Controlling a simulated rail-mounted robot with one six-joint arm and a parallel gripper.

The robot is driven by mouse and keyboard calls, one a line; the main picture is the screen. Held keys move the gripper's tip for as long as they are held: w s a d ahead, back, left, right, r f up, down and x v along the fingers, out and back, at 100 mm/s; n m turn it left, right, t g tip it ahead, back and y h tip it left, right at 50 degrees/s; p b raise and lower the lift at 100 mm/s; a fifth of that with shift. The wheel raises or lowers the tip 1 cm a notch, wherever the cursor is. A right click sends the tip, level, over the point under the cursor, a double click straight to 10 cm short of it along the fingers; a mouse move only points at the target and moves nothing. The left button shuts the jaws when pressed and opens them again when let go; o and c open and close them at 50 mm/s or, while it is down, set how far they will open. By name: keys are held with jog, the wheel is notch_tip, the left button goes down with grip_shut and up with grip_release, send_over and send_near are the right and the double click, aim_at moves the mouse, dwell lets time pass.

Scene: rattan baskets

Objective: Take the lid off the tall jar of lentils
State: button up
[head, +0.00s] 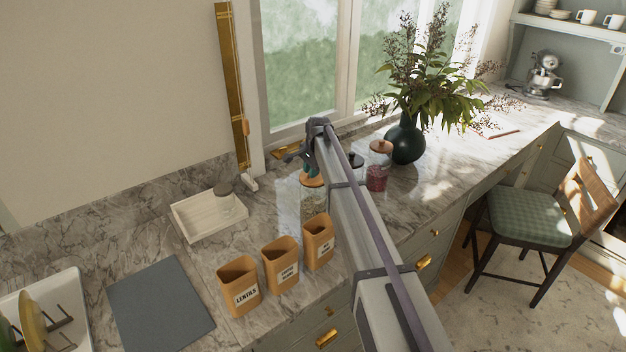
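A tall glass jar (309,204) with pale greenish contents stands on the marble counter behind the baskets. Its right side is partly hidden by my arm. A round orange-brown lid (314,182) is on top of the jar.
Three orange baskets stand in front, one labelled LENTILS (240,285). A white tray (190,222) holds a small grey-lidded jar (224,200). The grey mat (160,305) is bare.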

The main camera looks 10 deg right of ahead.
grip_shut()
